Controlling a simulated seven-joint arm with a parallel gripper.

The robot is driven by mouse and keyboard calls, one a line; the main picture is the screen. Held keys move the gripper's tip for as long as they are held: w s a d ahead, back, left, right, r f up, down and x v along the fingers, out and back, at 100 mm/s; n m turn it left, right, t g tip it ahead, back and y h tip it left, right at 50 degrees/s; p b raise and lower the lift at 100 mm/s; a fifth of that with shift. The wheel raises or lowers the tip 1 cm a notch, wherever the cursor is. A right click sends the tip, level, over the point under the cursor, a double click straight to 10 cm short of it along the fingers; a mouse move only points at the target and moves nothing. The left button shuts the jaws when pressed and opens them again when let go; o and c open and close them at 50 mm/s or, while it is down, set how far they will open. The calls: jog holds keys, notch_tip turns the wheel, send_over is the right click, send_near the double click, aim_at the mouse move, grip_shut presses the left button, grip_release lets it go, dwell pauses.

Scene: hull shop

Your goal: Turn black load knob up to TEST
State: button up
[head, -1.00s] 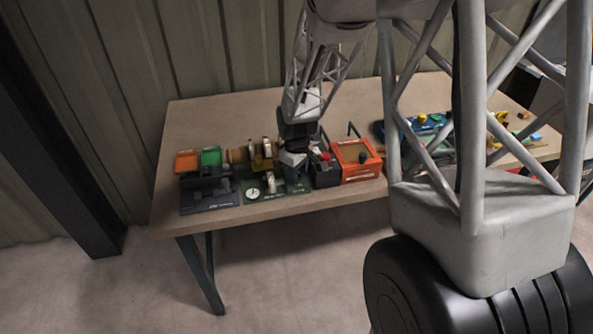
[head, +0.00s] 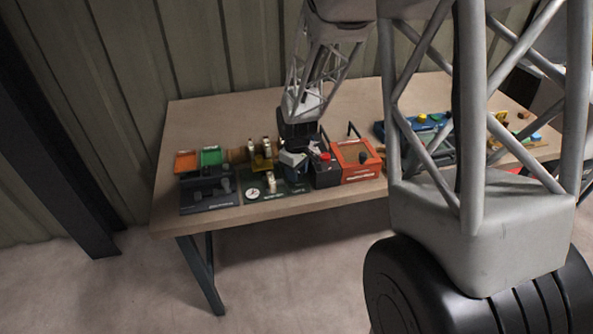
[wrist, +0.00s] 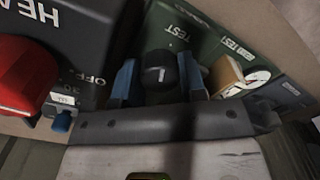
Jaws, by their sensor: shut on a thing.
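The black load knob (wrist: 160,70) stands on a dark green panel (wrist: 205,45) in the wrist view, with a short white mark on its top. A white TEST label (wrist: 177,30) is printed on the panel just above it. My gripper (wrist: 158,80) has one blue finger on each side of the knob and is shut on it. In the head view my gripper (head: 292,165) is down at the panel, and it hides the knob there. The exact way the knob's mark points is hard to tell.
A dark box with a red knob (wrist: 22,75) and an OFF mark stands close on the left in the wrist view. A cream block (wrist: 226,74) and a white dial (wrist: 246,82) are close on the right. An orange box (head: 357,162) stands right of my gripper on the bench (head: 215,120).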

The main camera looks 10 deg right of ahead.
jog(key=o, duration=0.7)
jog(key=shift+c, duration=0.2)
jog(key=shift+r, duration=0.15)
jog(key=shift+r, duration=3.8)
